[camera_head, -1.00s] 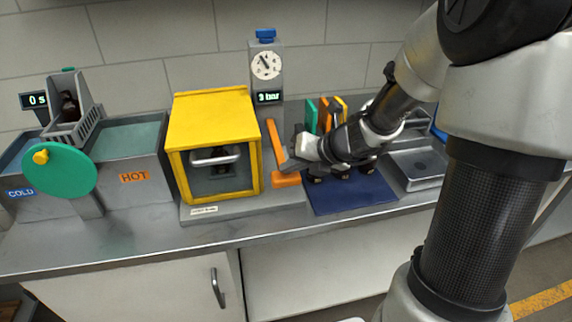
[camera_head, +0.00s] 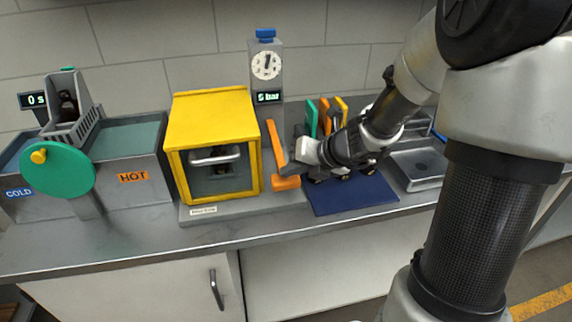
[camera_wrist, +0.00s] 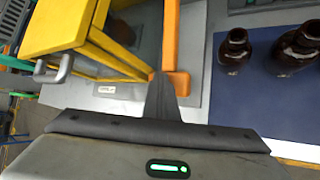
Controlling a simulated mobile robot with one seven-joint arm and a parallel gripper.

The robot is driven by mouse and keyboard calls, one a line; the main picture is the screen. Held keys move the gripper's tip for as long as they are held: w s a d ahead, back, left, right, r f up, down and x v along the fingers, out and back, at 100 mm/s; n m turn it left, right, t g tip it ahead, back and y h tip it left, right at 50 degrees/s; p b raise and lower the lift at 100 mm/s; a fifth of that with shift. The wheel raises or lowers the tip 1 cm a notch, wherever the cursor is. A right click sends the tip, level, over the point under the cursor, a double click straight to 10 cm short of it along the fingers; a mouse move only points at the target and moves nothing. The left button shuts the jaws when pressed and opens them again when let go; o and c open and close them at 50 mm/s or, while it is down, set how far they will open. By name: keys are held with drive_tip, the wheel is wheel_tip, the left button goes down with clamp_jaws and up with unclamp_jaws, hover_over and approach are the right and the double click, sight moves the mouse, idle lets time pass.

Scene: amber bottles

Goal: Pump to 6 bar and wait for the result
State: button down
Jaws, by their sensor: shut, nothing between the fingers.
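The orange pump lever (camera_head: 275,145) stands on an orange foot (camera_head: 287,183) beside the yellow pressure box. The gauge (camera_head: 266,65) above the box has its needle near upright, and its small display (camera_head: 268,97) seems to read 5 bar, though the digit is blurred. The yellow box (camera_head: 212,125) has its barred front closed, with a dark bottle (camera_head: 222,169) partly visible inside. My gripper (camera_head: 291,168) is shut and empty, its tip at the lever's foot. In the wrist view, my gripper (camera_wrist: 162,80) overlaps the lever (camera_wrist: 171,40) low down; contact is unclear.
Brown bottles (camera_wrist: 234,52) stand on a blue mat (camera_head: 352,193) right of the lever. Colored upright plates (camera_head: 325,116) are behind my arm. Hot and cold baths (camera_head: 125,150) with a green wheel (camera_head: 58,169) are at the left. A grey tray (camera_head: 417,165) is at the right.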

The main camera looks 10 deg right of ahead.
drive_tip(key=shift+f, duration=0.2)
drive_tip(key=shift+r, duration=0.1)
idle(0.5)
drive_tip(key=shift+r+p, duration=3.05)
drive_tip(key=shift+p, duration=0.1)
wheel_tip(320, 180, up, 5)
drive_tip(key=p, duration=0.5)
